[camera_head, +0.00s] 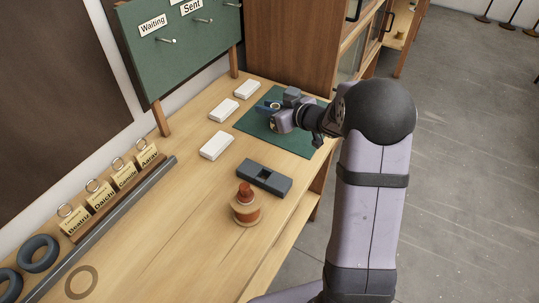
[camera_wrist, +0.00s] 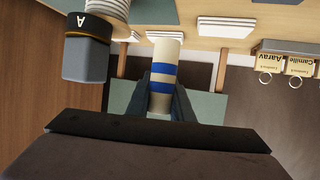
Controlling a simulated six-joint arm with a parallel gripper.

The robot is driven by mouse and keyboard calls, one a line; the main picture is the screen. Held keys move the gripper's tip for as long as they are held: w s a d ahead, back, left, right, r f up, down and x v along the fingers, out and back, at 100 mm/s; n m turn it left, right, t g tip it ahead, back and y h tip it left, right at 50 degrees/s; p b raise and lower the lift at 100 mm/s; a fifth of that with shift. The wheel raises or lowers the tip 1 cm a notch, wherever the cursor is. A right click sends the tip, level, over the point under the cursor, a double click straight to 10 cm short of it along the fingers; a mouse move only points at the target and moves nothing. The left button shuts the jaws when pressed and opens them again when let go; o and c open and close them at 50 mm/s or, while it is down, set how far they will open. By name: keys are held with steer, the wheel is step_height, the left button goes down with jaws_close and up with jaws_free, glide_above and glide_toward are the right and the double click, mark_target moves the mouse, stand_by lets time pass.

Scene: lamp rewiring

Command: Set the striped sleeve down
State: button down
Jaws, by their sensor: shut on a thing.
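The striped sleeve (camera_wrist: 165,50) is a cream cylinder with blue bands. In the wrist view it stands out between the two fingers of my gripper (camera_wrist: 162,88), which is shut on it. In the head view my gripper (camera_head: 268,107) is over the far part of the green mat (camera_head: 250,124). The sleeve is mostly hidden or too small to make out there, and I cannot tell whether it touches the mat.
A grey cap marked A (camera_wrist: 86,58) is close left of the sleeve in the wrist view. White blocks (camera_head: 216,145) lie left of the mat. A dark slotted block (camera_head: 264,178) and a reddish spool (camera_head: 246,211) stand nearer. The front middle of the bench is clear.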

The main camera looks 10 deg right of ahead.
steer(key=shift+s+a+f+n+y, duration=0.2)
steer(key=shift+s+a, duration=0.15)
steer(key=shift+a, duration=0.25)
steer(key=shift+s+a+f+n+y, duration=0.1)
steer(key=shift+s+a+y, duration=0.1)
steer(key=shift+s+a, duration=0.25)
steer(key=shift+w+a+f, duration=0.1)
steer(key=shift+f, duration=4.9)
steer(key=shift+f, duration=0.2)
steer(key=c, duration=1.6)
jaws_free()
steer(key=shift+o, duration=0.2)
steer(key=shift+r, duration=0.1)
